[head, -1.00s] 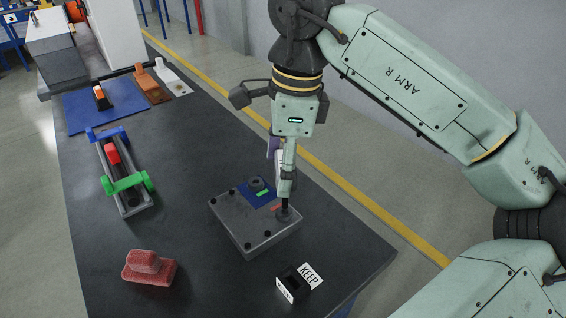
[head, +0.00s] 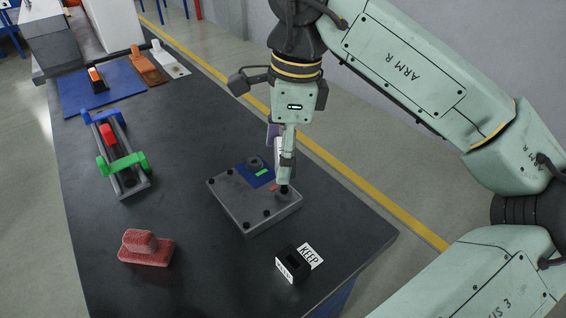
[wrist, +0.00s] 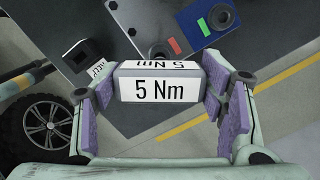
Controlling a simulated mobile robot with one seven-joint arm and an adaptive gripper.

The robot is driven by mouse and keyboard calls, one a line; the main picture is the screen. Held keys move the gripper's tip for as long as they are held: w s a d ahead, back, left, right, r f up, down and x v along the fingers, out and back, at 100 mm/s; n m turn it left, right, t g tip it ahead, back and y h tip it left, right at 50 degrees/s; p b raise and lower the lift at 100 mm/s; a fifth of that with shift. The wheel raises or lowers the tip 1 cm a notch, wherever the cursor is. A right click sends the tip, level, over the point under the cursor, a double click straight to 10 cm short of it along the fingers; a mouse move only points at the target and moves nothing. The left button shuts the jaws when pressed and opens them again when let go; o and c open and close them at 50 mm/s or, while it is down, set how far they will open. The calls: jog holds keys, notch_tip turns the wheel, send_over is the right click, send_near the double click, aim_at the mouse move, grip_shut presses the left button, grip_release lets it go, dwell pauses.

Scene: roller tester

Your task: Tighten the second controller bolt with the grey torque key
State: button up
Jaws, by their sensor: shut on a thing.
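My gripper (head: 284,160) points down over the grey controller box (head: 240,207) and is shut on the torque key. The key's block, labelled "5 Nm" (wrist: 158,89), sits between the purple finger pads in the wrist view. In the head view its dark lower end meets the near round bolt seat (head: 284,194), beside a red mark (head: 274,188). The contact itself is partly hidden. The other round bolt seat (head: 255,162) is beside a green mark (head: 262,172) on the blue patch. Both seats also show in the wrist view, the near one partly behind the key.
A black KEEP box (head: 292,264) stands near the front edge. A red block-shaped thing (head: 146,249) lies front left. A roller frame with green and blue ends (head: 122,160) lies left. A blue mat (head: 100,86) is behind it. The dark tabletop between them is clear.

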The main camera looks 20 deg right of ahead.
jog(key=shift+f, duration=0.1)
dwell(0.4)
jog(key=shift+f+m+b, duration=0.1)
jog(key=shift+m+b, duration=0.6)
jog(key=shift+m, duration=0.4)
jog(key=m, duration=0.3)
jog(key=shift+t+b, duration=0.3)
jog(key=shift+b, duration=0.1)
jog(key=shift+d+m+b, duration=0.1)
jog(key=shift+m+b, duration=0.5)
jog(key=shift+m, duration=0.5)
jog(key=shift+m+h+b, duration=0.3)
jog(key=shift+m+h, duration=0.1)
jog(key=shift+m, duration=1)
